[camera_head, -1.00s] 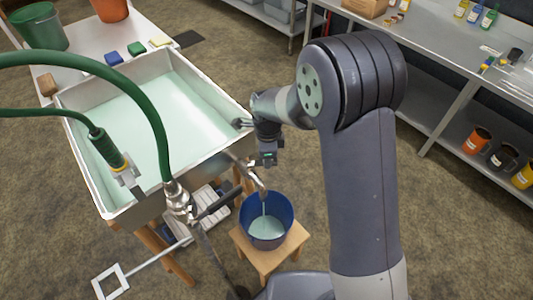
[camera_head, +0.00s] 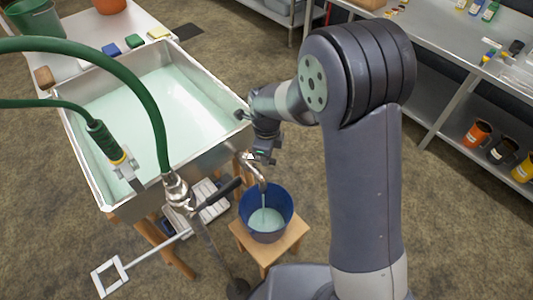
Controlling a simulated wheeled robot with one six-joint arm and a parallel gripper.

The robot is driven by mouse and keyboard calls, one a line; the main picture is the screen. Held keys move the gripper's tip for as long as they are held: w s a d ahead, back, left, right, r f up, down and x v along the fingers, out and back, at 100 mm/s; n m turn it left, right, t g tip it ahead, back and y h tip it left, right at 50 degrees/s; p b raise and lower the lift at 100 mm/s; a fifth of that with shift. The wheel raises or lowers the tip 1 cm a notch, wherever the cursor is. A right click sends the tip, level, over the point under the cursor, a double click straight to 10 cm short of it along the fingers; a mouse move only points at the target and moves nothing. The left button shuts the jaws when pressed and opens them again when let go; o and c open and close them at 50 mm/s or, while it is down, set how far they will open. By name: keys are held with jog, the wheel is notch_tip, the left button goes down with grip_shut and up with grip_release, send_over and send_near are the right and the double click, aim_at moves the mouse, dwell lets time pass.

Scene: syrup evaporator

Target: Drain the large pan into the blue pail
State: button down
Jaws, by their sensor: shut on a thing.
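The large pan (camera_head: 222,151) is a wide metal tray holding pale green liquid (camera_head: 165,105). A curved metal spout (camera_head: 262,176) comes off its near right corner. A thin pale stream falls from the spout into the blue pail (camera_head: 277,236), which stands upright under it with pale green liquid inside. My gripper (camera_head: 256,157) is down at the top of the spout and is shut on what appears to be the drain valve's handle. The jaws and handle are small and partly hidden by the wrist, so the handle's angle is unclear.
The pail stands on a small wooden stool (camera_head: 293,236). A green hose (camera_head: 148,88) and a metal pipe (camera_head: 178,190) cross the near left. A white square-ended tool (camera_head: 110,277) sticks out below. A steel bench (camera_head: 440,45) with shelves stands right. Floor between is clear.

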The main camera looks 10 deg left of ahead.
jog(key=c, duration=1.3)
grip_release()
jog(key=shift+r, duration=0.1)
notch_tip(320, 180, up, 11)
jog(key=shift+f, duration=0.15)
jog(key=shift+c, duration=0.4)
